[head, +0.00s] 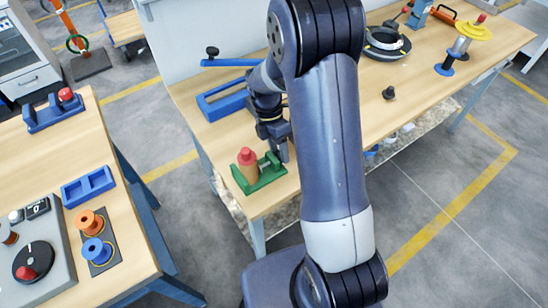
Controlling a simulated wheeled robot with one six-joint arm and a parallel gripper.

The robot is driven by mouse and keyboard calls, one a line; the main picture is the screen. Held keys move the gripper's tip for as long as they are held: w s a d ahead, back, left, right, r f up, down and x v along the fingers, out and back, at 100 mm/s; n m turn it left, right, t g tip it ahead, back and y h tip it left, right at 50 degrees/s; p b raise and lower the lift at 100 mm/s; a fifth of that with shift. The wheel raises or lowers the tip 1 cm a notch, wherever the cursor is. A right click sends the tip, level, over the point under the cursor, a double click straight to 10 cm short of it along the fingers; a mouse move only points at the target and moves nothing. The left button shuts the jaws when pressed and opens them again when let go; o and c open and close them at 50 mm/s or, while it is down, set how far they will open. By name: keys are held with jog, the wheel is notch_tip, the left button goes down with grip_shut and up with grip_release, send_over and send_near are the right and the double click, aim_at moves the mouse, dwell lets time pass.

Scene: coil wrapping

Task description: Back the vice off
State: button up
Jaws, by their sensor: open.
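The green vice (266,181) sits near the left front corner of the middle bench. A tan cylinder with a red top (247,165) stands upright in its left part. A small grey-green screw part shows on the vice's right side. My gripper (282,153) points down just above and behind the vice's right end. It is open, with nothing visible in it. The fingertips are small and partly hidden, so I cannot tell whether they touch the vice.
A blue tray (222,104) lies behind the vice on the bench. A black ring fixture (387,42) and a yellow-topped spool stand farther right. The left table (110,150) holds a blue block with a red knob (54,110) and two spools. Floor shows between the tables.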

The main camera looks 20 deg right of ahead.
jog(key=shift+c, duration=0.4)
jog(key=c, duration=0.5)
jog(key=t+b, duration=0.2)
jog(key=b, duration=0.1)
jog(key=shift+s+d+f+y, duration=0.15)
jog(key=shift+s+y, duration=0.1)
jog(key=shift+y, duration=0.15)
jog(key=shift+s+t+b, duration=0.1)
jog(key=shift+t+b, duration=0.5)
jog(key=shift+b, duration=0.1)
jog(key=shift+r, duration=0.25)
jog(key=shift+f, duration=0.1)
